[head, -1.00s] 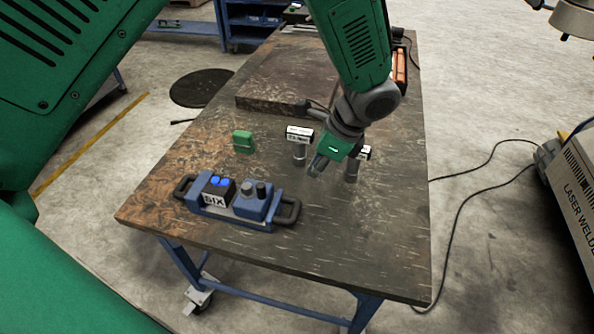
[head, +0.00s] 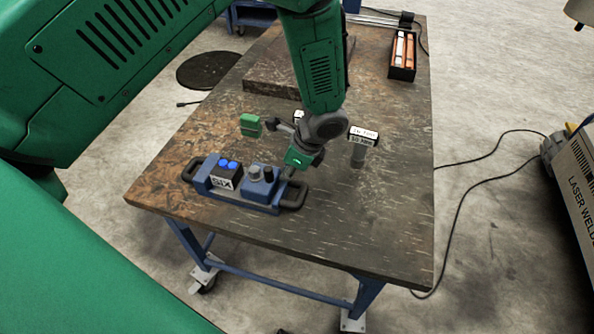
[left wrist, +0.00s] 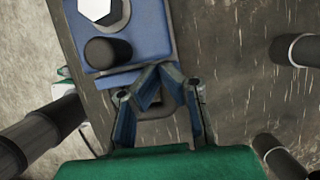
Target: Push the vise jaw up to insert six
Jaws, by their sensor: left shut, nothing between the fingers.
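The blue vise (head: 222,191) lies near the table's front left, with dark handles at both ends. The dark insert labelled SIX (head: 224,180), with two blue knobs, sits in its left half. The blue vise jaw (head: 258,187), with a grey and a black knob, is to its right, with a small gap between them. My left gripper (head: 288,172) is shut and empty at the jaw's right side, by the right handle. In the left wrist view the fingertips (left wrist: 156,75) are right beside the jaw (left wrist: 140,40); contact is unclear. My right gripper is not in view.
A labelled cylinder gauge (head: 358,152) stands right of my gripper; another is mostly hidden behind it. A green block (head: 250,125) stands behind the vise. A dark slab (head: 285,80) and a box with orange items (head: 402,57) are further back. The table's front right is clear.

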